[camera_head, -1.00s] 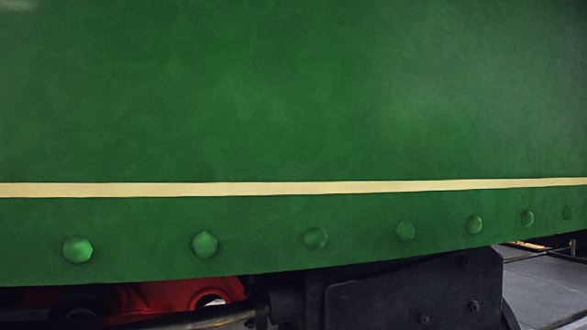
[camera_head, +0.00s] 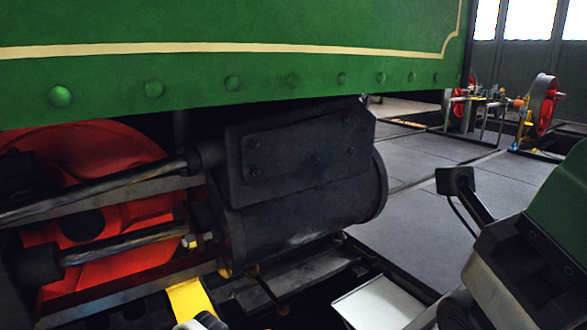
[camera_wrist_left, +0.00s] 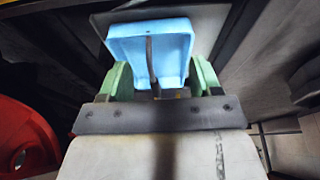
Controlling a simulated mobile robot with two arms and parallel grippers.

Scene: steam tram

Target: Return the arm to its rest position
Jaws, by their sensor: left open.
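In the left wrist view my left gripper (camera_wrist_left: 160,80) has two green fingers standing apart, so it is open. A light blue tray-shaped piece (camera_wrist_left: 173,40) with a raised rim shows between and beyond the fingers. A thin dark rod shows in front of its middle. I cannot tell whether the fingers touch it. In the head view I cannot make out the left gripper's fingers. My right gripper is not in view.
The green tram side (camera_head: 200,75) fills the upper left. Below it are a red wheel (camera_head: 120,150), metal rods and a black cylinder (camera_head: 310,210). A yellow piece (camera_head: 190,300) and a pale panel (camera_head: 380,303) lie low. Grey floor (camera_head: 420,215) is open to the right.

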